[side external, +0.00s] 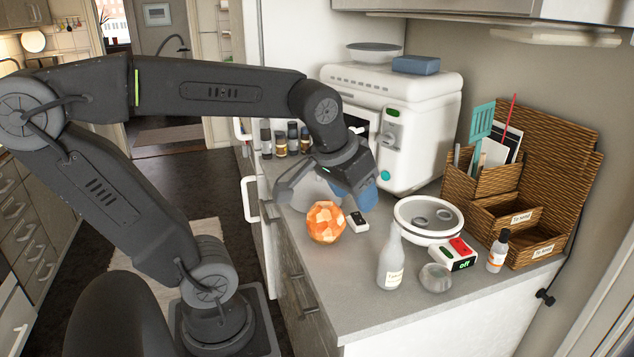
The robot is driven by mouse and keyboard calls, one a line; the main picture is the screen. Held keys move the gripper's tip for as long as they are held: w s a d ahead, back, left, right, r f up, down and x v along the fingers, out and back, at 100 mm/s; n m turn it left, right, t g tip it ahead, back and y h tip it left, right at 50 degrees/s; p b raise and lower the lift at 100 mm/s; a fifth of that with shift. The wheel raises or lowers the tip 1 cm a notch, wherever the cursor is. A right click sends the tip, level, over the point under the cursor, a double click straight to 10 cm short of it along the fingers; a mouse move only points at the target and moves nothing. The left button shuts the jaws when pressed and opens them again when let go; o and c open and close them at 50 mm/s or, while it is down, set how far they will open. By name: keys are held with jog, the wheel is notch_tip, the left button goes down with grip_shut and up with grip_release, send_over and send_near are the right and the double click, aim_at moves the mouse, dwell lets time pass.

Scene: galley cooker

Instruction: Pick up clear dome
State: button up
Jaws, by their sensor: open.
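A small clear, rounded glass piece (435,278) sits on the counter near its front edge, right of a frosted bottle (391,262); it looks like the clear dome. My gripper (322,196) is low over the counter further back and to the left, well apart from that piece. Its jaws are open. A pale, whitish shape (311,190) shows behind and between the jaws; I cannot tell what it is or whether they touch it. A blue object (367,199) is at the right jaw, partly hidden by it.
An orange faceted ball (325,222) and a small black-and-white device (357,221) are near my gripper. A round white dish (428,219), an "off" switch box (455,254), a small bottle (498,250) and wicker organizers (560,150) stand right. A white appliance (425,100) stands behind.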

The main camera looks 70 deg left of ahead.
jog(key=w+a+r+n+g+y, duration=0.2)
jog(key=w+a+n, duration=0.3)
jog(key=a, duration=0.6)
jog(key=n+g, duration=0.3)
jog(key=n, duration=0.6)
send_over(315, 181)
jog(key=a, duration=0.1)
jog(key=shift+y, duration=0.4)
jog(key=f, duration=0.6)
jog(key=w+f, duration=0.1)
jog(key=f, duration=0.2)
jog(key=shift+a+f, duration=0.15)
jog(key=shift+f, duration=0.05)
jog(key=shift+x, duration=2.9)
jog(key=shift+w, duration=0.15)
jog(key=shift+c, duration=0.3)
grip_shut()
